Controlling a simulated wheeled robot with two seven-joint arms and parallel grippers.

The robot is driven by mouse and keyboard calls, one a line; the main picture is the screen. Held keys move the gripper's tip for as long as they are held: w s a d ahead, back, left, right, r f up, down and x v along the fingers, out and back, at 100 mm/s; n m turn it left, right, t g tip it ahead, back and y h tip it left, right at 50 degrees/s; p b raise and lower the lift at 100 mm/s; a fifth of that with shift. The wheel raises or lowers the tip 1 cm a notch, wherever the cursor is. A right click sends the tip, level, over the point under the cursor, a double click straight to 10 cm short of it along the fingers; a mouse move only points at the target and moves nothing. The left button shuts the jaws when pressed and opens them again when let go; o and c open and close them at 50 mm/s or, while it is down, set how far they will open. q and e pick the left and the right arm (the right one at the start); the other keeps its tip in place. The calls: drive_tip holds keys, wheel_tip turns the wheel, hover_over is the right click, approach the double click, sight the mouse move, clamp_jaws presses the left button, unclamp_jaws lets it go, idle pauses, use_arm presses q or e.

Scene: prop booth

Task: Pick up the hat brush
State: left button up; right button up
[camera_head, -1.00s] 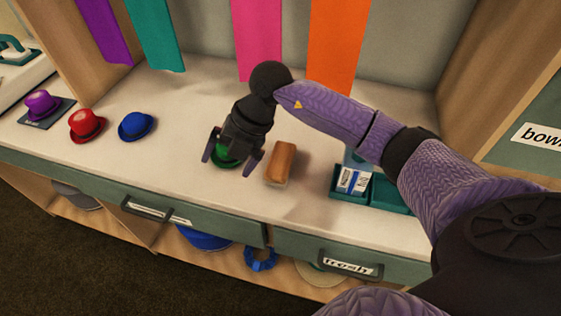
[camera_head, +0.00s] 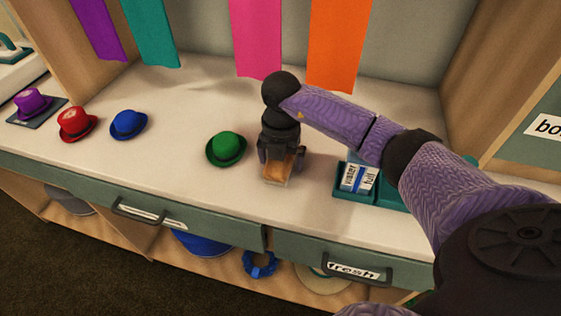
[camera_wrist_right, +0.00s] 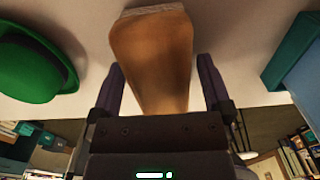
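The hat brush (camera_head: 279,168) has a brown wooden back and a pale edge. It lies on the white counter, right of the green hat. In the head view my right gripper (camera_head: 281,164) is over it, with a finger on each side. In the right wrist view the brush (camera_wrist_right: 152,52) runs between the two open fingers (camera_wrist_right: 160,82), with a visible gap on each side. The gripper hides part of the brush in the head view. My left gripper is not in view.
A green hat (camera_head: 226,149) stands just left of the brush. A teal tray (camera_head: 353,193) with boxes is to the right. Blue (camera_head: 128,124), red (camera_head: 77,123) and purple (camera_head: 33,103) hats stand farther left. Drawers line the counter front.

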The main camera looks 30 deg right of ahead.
drive_tip(key=c, duration=1.2)
wheel_tip(320, 180, up, 10)
drive_tip(key=p, duration=0.3)
drive_tip(key=shift+p, duration=0.4)
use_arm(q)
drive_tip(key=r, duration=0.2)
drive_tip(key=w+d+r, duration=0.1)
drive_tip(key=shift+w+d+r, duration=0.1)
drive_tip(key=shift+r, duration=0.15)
